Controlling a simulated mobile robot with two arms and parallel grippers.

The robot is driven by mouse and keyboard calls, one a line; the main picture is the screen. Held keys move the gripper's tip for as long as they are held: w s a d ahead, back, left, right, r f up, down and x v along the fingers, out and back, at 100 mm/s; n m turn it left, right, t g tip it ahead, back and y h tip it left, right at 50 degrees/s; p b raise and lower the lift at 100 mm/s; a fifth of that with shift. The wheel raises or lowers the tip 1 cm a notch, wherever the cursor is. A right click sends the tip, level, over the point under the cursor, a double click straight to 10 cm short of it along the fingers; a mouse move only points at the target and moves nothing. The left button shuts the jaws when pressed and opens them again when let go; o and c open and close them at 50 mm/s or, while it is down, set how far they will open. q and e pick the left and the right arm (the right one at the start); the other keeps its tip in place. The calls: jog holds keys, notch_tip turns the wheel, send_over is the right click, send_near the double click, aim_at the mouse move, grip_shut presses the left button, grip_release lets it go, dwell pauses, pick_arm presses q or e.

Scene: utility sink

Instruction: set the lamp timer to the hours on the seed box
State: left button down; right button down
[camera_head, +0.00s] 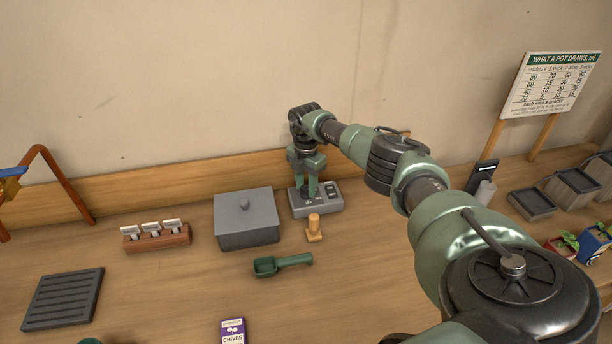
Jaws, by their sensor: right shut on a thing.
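A grey box with a row of controls, which looks like the lamp timer (330,208), stands on the bench near the back wall, right of the grey lidded box. My right gripper (312,194) points down onto its left part, shut on what looks like its knob. The fingers hide most of the knob, and the setting is too small to read. The seed box (232,332) is purple and white, marked CHIVES, at the bottom edge and partly cut off. Its hours cannot be read here. My left gripper is not in view.
The grey lidded box (247,219) stands left of the timer. A wooden stamp-like piece (314,228) and a green scoop (284,264) lie in front. A label rack (156,238) and a slatted mat (63,299) are left. Trays (531,204) and a chart (551,84) stand right.

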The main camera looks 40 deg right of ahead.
aim_at(306, 188)
jog(key=m, duration=0.1)
jog(key=m+p, duration=0.1)
jog(key=m, duration=0.1)
jog(key=m+p, duration=0.1)
jog(key=shift+w+r, duration=0.1)
jog(key=shift+r, duration=0.15)
jog(key=shift+d+m+p, duration=0.1)
jog(key=shift+m+p, duration=0.6)
jog(key=shift+m, duration=0.9)
jog(key=shift+f, duration=0.1)
jog(key=c, duration=1.1)
grip_release()
jog(key=shift+c, duration=0.2)
jog(key=shift+o, duration=0.9)
jog(key=shift+r, duration=3.85)
jog(key=shift+f, duration=0.15)
